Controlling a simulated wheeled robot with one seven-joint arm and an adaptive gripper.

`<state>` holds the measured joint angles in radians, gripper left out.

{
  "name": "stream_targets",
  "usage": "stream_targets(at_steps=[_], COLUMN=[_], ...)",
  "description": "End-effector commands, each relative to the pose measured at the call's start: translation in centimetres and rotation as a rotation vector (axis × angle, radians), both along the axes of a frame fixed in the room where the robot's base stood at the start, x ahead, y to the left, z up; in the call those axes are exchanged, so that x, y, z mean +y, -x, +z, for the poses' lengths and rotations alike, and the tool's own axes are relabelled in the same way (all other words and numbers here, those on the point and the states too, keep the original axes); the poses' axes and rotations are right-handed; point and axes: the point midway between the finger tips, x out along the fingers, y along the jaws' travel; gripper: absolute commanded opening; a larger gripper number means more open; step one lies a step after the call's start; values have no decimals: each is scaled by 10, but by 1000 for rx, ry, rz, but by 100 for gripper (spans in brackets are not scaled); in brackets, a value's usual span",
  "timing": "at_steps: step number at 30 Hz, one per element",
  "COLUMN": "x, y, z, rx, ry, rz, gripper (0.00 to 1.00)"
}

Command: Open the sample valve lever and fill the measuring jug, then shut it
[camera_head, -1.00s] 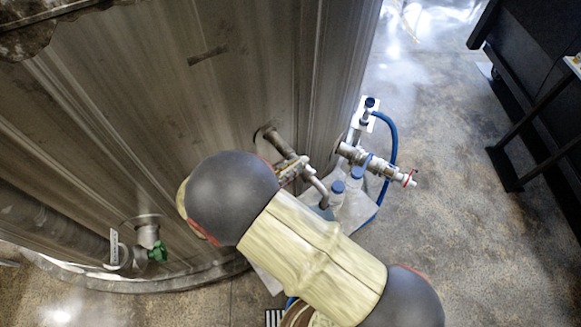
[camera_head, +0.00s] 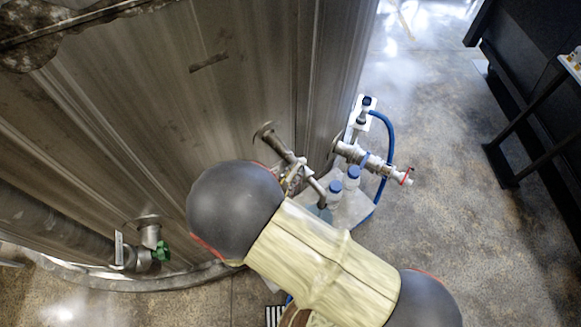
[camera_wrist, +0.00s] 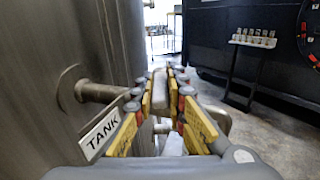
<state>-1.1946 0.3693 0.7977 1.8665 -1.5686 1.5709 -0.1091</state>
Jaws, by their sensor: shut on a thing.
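The sample valve is on a short pipe (camera_head: 277,143) from the steel tank, with a bent spout (camera_head: 317,188) pointing down. The same pipe shows in the wrist view (camera_wrist: 97,91). My gripper (camera_wrist: 167,82) has its yellow-padded fingers on both sides of a pale metal piece between them, which looks like the valve lever; its full shape is hidden. In the head view my arm covers most of the gripper and lever. A bluish vessel (camera_head: 321,212), probably the measuring jug, stands below the spout, mostly hidden by my arm; its fill level cannot be told.
Blue-capped bottles (camera_head: 351,181) stand on a pale tray (camera_head: 352,213) beside the spout. A second valve (camera_head: 372,162) and a blue hose (camera_head: 391,140) are to the right. A "TANK" tag (camera_wrist: 99,134) is left of the fingers.

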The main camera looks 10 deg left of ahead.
Motion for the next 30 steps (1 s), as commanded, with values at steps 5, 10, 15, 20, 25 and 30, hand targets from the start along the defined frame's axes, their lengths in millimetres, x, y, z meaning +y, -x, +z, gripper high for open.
stream_targets(at_steps=[5,10,15,20,25,30], x=[-2,-2,-2,-2,-2,-1], y=[1,1,1,1,1,1], z=[0,0,0,0,0,0], rx=[-1,0,0,0,0,0], ry=[-2,-1,-1,-1,-1,-1], rz=[33,32,31,31,31,32], gripper=[0,0,20,29,32,32])
